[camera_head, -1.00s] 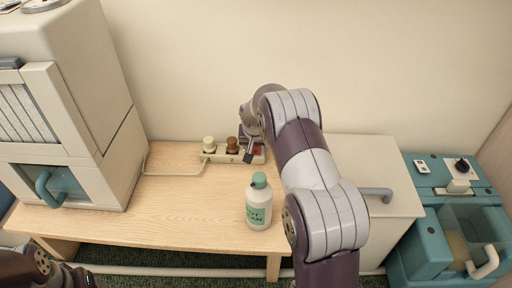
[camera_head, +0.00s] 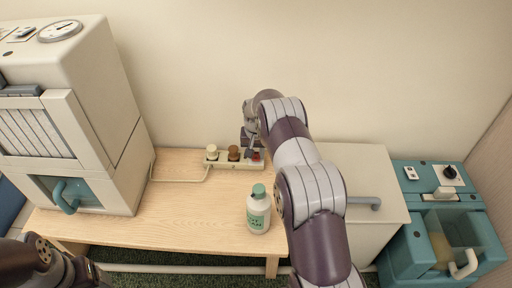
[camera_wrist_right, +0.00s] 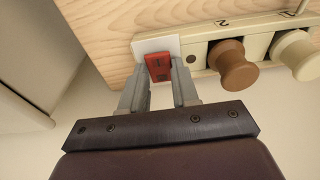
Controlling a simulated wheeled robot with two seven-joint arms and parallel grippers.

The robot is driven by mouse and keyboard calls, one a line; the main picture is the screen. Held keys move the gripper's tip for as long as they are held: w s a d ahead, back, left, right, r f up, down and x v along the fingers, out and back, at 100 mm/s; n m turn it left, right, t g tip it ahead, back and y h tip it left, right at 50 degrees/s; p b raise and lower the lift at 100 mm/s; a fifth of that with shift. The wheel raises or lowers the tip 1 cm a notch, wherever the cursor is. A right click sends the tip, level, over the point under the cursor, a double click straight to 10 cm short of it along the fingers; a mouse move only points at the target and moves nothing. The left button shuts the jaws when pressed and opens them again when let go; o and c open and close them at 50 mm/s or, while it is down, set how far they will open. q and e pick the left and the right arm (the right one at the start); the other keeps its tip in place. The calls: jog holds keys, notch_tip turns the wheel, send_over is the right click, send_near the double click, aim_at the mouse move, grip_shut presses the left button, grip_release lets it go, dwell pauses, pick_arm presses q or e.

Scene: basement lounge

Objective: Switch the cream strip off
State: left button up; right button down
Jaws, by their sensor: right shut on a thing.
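The cream strip (camera_head: 225,163) lies along the back of the wooden table against the wall. It carries a cream plug (camera_head: 212,152) and a brown plug (camera_head: 234,153), and has a red switch (camera_head: 256,156) at its right end. In the right wrist view the red switch (camera_wrist_right: 158,66) sits on a white plate (camera_wrist_right: 143,46), beside the brown plug (camera_wrist_right: 233,65). My right gripper (camera_wrist_right: 157,84) has a finger on either side of the switch and is shut on it. My left gripper is at the lower left of the head view (camera_head: 92,272), too cropped and dark to read.
A white bottle with a green cap (camera_head: 259,212) stands at the table's front, left of my right arm. A large cream cabinet (camera_head: 88,90) fills the left. A white cabinet (camera_head: 362,165) and a teal unit (camera_head: 405,250) stand on the right. The table's middle is clear.

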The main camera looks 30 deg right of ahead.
aim_at(256, 160)
jog(key=c, duration=0.8)
grip_release()
jog(key=shift+c, duration=0.2)
notch_tip(256, 160, up, 13)
jog(key=s+p, duration=0.1)
jog(key=p, duration=0.5)
jog(key=shift+s+a+f, duration=0.2)
jog(key=shift+s+a, duration=0.05)
jog(key=shift+a, duration=0.2)
